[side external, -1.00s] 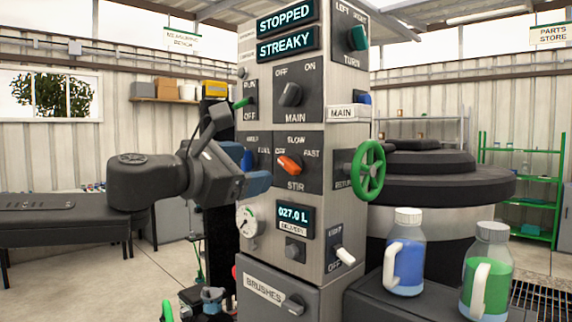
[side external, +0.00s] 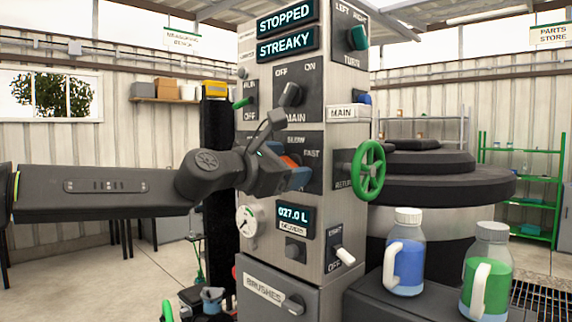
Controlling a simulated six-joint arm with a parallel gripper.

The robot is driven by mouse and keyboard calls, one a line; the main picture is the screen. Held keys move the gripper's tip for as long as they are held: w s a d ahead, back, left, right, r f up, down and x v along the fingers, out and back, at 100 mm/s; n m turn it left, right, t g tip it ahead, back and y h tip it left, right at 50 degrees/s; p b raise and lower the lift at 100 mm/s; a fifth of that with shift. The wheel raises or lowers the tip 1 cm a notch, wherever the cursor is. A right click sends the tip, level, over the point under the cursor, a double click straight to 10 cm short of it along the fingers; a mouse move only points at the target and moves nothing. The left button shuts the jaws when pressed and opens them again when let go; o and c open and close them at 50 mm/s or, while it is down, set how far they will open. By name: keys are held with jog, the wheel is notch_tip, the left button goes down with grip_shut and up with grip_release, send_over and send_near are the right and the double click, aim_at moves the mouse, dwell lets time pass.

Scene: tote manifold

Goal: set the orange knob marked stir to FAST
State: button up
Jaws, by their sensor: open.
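The orange stir knob (side external: 290,161) is on a dark plate on the front of the grey column, in the side external view. My gripper and wrist hide most of it, so I cannot tell which mark it points to. The FAST label (side external: 312,154) shows right of it and SLOW above it; OFF and STIR are hidden. My gripper (side external: 286,163) is open at the knob, with one blue finger at its upper left and the other at its lower right. I cannot tell whether the fingers touch it.
The MAIN knob (side external: 291,94) is just above my wrist. A green handwheel (side external: 370,170) sticks out to the right. Below are the delivery display (side external: 293,216) and a white-handled switch (side external: 344,255). The upper displays read STOPPED (side external: 285,18) and STREAKY (side external: 285,45).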

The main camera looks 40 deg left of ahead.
jog(key=c, duration=0.9)
jog(key=shift+m, duration=0.4)
jog(key=m, duration=0.4)
jog(key=shift+d, duration=0.1)
jog(key=m, duration=0.4)
jog(key=shift+m, duration=0.3)
jog(key=m, duration=0.7)
jog(key=shift+f, duration=0.2)
jog(key=m, duration=0.3)
jog(key=shift+f+m, duration=0.1)
jog(key=shift+m, duration=2.1)
jog(key=shift+f, duration=0.1)
